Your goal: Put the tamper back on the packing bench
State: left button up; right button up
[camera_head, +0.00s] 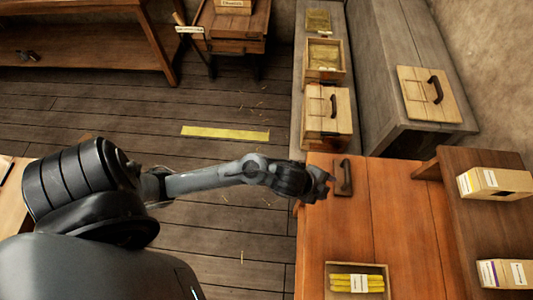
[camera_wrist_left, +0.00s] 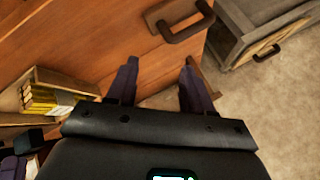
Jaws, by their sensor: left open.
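The tamper, as far as I can tell a small wooden plate with a dark bar handle (camera_head: 343,178), lies on the orange-brown packing bench (camera_head: 395,225) by its left edge. In the left wrist view the handle (camera_wrist_left: 185,22) is just beyond my fingertips. My left gripper (camera_head: 325,184) is beside the handle, on its left in the head view. Its two fingers (camera_wrist_left: 158,72) are apart with nothing between them. A dark and purplish part at the lower left of the wrist view may be my right gripper; I cannot tell its state.
A tray of yellow sticks (camera_head: 360,268) sits on the bench's near part. Cartons (camera_head: 492,184) stand on the raised shelf at right. A wooden box with a handled lid (camera_head: 327,118) stands beyond the bench, and another handled lid (camera_head: 428,92) lies on the grey trough. The bench's middle is clear.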

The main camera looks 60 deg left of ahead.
pick_arm(q)
jog(key=s+a+n+g+y, duration=0.1)
jog(key=s+a+n+g, duration=0.1)
jog(key=s+n, duration=0.3)
jog(key=s+a+f+n+g+y, duration=0.1)
jog(key=s+a+n, duration=0.3)
jog(key=s, duration=0.7)
jog(key=n+g, duration=0.1)
jog(key=n, duration=0.1)
jog(key=shift+a+f+n, duration=0.15)
jog(key=shift+a+n, duration=0.15)
jog(key=shift+a, duration=0.05)
